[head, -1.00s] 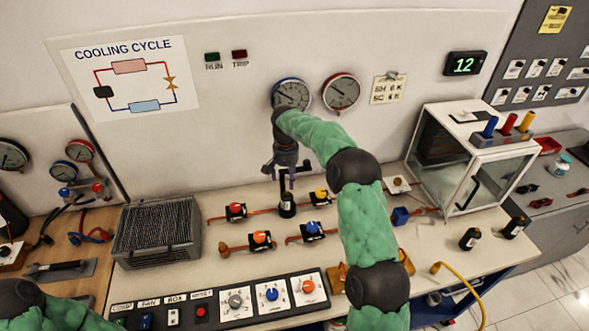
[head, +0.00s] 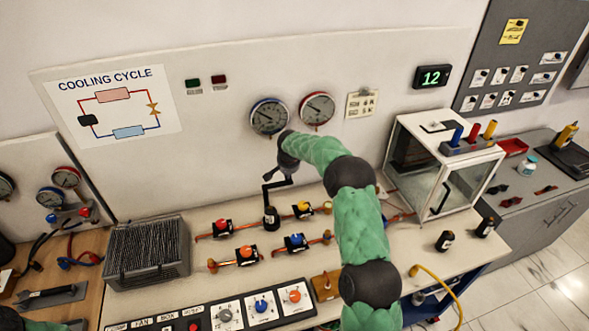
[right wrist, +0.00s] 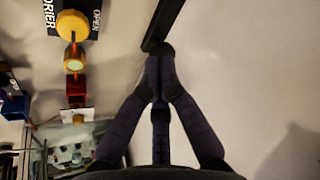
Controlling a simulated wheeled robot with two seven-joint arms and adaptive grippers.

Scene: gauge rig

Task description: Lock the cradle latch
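A black cranked handle (head: 278,184), which looks like the latch, rises from a small dark upright body (head: 271,218) on the bench, behind the valves. My right gripper (head: 276,172) is at the upper end of this handle, below the left gauge. In the right wrist view the fingers of my right gripper (right wrist: 157,52) come together at the end of a black bar (right wrist: 165,20), apparently the same handle, and look shut on it. The exact contact is partly hidden. No cradle can be made out for certain. My left gripper is out of view.
Several valves with coloured knobs, one a blue-knobbed valve (head: 295,242), stand in front of the handle. A finned block (head: 146,252) is at left and a glass-sided box (head: 440,165) at right. A control panel (head: 240,308) lines the front edge.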

